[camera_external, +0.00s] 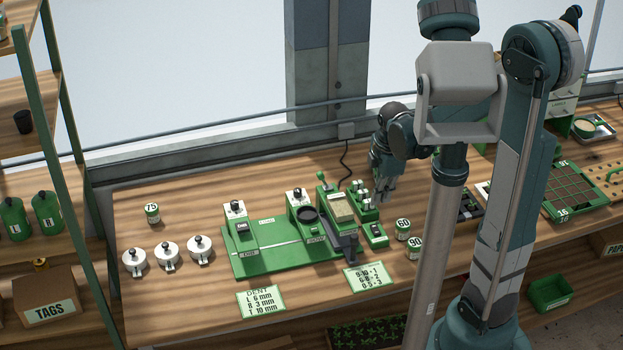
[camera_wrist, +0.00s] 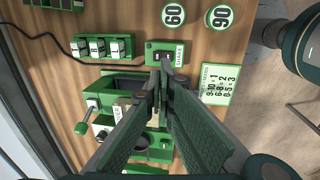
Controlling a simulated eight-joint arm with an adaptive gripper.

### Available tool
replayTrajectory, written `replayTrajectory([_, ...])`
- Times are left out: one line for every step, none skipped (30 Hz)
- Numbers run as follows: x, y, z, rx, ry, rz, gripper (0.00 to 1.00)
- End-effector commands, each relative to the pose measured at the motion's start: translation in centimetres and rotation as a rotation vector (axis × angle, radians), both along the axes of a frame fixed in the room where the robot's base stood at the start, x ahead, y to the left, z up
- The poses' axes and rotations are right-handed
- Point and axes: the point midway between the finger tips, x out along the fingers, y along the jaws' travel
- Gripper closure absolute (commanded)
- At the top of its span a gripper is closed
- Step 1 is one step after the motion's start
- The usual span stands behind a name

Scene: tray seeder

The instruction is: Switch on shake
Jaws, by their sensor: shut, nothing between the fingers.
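The small green switch box labelled SHAKE (camera_wrist: 151,47) is at the top middle of the wrist view, with a dark switch (camera_wrist: 163,57) on it. In the external view the small green box (camera_external: 376,240) with a dark switch on top sits at the right end of the green machine. My gripper (camera_wrist: 165,68) is shut and empty, its fingertips over the lower edge of the box and partly covering the switch. I cannot tell whether they touch it, or which way the switch is set. In the external view my gripper (camera_external: 384,198) points down above and behind the box.
Round tins marked 60 (camera_wrist: 173,14) and 90 (camera_wrist: 219,17) and a number card (camera_wrist: 218,84) are close by. The green seeder machine (camera_external: 270,262) lies to the left. A black cable (camera_wrist: 45,38) runs behind.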

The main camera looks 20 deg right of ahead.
Motion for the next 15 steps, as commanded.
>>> replayTrajectory([0.1, 0.0, -0.5, 0.0, 0.0, 0.0, 1.0])
replayTrajectory([0.2, 0.0, -0.8, 0.0, 0.0, 0.0, 1.0])
replayTrajectory([0.2, 0.0, -1.2, 0.0, 0.0, 0.0, 1.0])
replayTrajectory([0.3, 0.0, -1.4, 0.0, 0.0, 0.0, 1.0])
replayTrajectory([0.3, 0.0, -1.7, 0.0, 0.0, 0.0, 1.0])
replayTrajectory([0.3, 0.0, -2.1, 0.0, 0.0, 0.0, 1.0])
replayTrajectory([0.4, 0.0, -2.4, 0.0, 0.0, 0.0, 1.0])
replayTrajectory([0.4, 0.0, -2.7, 0.0, 0.0, 0.0, 1.0])
replayTrajectory([0.5, 0.0, -3.0, 0.0, 0.0, 0.0, 1.0])
replayTrajectory([0.5, 0.0, -3.3, 0.0, 0.0, 0.0, 1.0])
replayTrajectory([0.5, 0.0, -3.6, 0.0, 0.0, 0.0, 1.0])
replayTrajectory([0.6, 0.0, -3.9, 0.0, 0.0, 0.0, 1.0])
replayTrajectory([0.7, 0.0, -4.2, 0.0, 0.0, 0.0, 1.0])
replayTrajectory([0.7, 0.0, -4.5, 0.0, 0.0, 0.0, 1.0])
replayTrajectory([0.7, 0.0, -4.8, 0.0, 0.0, 0.0, 1.0])
